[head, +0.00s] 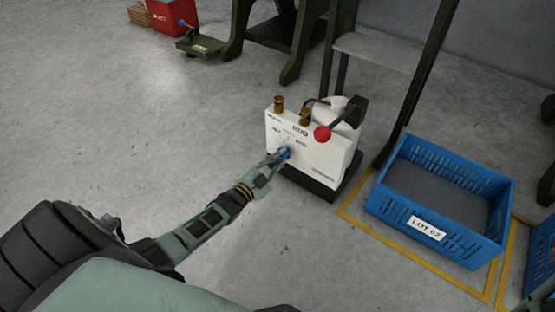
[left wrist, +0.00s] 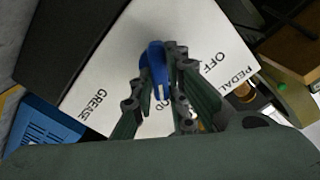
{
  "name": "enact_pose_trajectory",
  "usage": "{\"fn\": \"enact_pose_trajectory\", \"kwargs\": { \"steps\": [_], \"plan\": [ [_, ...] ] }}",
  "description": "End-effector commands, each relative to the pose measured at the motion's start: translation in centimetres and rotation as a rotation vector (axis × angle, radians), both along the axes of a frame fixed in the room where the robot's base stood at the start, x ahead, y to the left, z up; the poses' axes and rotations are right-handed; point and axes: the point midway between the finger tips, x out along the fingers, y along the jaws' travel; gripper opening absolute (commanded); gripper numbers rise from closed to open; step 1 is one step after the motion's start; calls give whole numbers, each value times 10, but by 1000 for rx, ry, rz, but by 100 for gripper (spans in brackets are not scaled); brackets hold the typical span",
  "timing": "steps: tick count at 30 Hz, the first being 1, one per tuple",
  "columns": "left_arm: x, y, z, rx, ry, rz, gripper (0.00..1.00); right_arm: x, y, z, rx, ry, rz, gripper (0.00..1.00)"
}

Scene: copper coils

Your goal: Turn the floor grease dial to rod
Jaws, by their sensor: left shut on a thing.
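The grease unit (head: 320,168) is a white box on a dark base on the floor, with brass fittings on top and a lever with a red knob. Its blue dial (head: 285,153) is on the front panel. In the left wrist view the blue dial (left wrist: 156,68) sits between the fingers, near printed words reading GREASE, OFF, PEDAL and a partly hidden word ending in OD. My left gripper (head: 275,160) is shut on the dial; it also shows in the left wrist view (left wrist: 158,85). The dial's exact pointing is hard to tell. My right gripper is not in view.
A blue crate (head: 385,204) marked LOT 62 stands right of the unit inside yellow floor lines. A dark frame with legs (head: 414,85) stands behind. A foot pedal (head: 200,46) and a red bin (head: 172,17) are at the back left. The floor at left is clear.

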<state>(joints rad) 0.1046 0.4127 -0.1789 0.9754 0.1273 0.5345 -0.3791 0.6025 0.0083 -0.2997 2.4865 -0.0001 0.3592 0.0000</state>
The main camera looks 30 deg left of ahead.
Motion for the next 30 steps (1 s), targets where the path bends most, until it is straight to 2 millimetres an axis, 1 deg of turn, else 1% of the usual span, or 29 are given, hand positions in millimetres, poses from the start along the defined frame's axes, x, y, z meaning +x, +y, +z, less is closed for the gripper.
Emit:
{"fn": "enact_pose_trajectory", "kwargs": {
  "steps": [11,12,18,26,30],
  "plan": [
    [-1,-1,-1,5,0,-1,0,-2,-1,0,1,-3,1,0],
    [-1,-1,-1,5,0,-1,15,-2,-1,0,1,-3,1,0],
    [0,-1,-1,4,0,-1,32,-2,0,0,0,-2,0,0],
    [0,0,0,4,0,0,33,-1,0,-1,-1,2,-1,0],
    [-6,0,-1,4,1,0,33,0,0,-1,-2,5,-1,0]
  ]
}}
